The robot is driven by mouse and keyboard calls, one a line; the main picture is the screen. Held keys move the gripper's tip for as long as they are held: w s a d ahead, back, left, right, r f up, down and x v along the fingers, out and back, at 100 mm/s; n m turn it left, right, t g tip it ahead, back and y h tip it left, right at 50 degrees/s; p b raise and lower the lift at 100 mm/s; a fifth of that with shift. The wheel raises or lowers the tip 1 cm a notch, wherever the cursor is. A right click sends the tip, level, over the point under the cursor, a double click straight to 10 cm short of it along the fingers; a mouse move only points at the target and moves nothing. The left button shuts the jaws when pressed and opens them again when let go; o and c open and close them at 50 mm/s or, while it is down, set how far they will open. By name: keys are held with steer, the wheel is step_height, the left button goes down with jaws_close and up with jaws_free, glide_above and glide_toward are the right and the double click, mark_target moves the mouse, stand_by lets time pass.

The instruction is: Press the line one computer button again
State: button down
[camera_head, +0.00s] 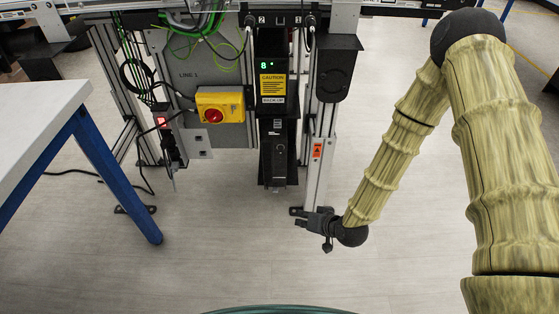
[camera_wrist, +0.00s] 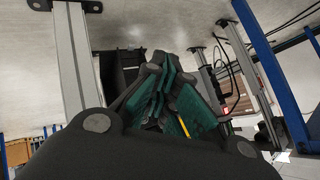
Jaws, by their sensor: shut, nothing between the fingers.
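The line one computer is most likely the tall black unit (camera_head: 278,155) under the yellow caution label, below the grey panel marked "LINE 1" beside it. Its button is too small to make out. My gripper (camera_head: 300,223) is low, to the lower right of the computer, near the foot of the metal leg, and apart from the computer. In the wrist view, my gripper's green-padded fingers (camera_wrist: 168,98) are together with nothing between them. A dark shape (camera_wrist: 120,68) behind them may be the computer, partly hidden by the fingers.
A metal conveyor leg (camera_head: 319,170) stands between my arm and the computer. A yellow box with a red knob (camera_head: 213,115) is on the panel. A white table (camera_head: 35,118) with blue legs stands left, with cables near it. The floor in front is clear.

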mark_target(281, 148)
steer(key=w+a+r+t+y+b, duration=0.1)
steer(key=w+a+t+y+b, duration=0.1)
steer(key=w+b, duration=0.5)
steer(key=w+a+r+n+t+y+b, duration=0.1)
steer(key=w+a+t+y+b, duration=0.1)
steer(key=w+b, duration=0.5)
steer(key=shift+w+a+y, duration=0.6)
steer(key=shift+w+a, duration=0.35)
steer(key=shift+a, duration=0.45)
steer(key=w+b, duration=0.3)
steer(key=w, duration=0.5)
steer(key=shift+w, duration=0.4)
steer(key=shift+w, duration=0.1)
steer(key=shift+w, duration=0.3)
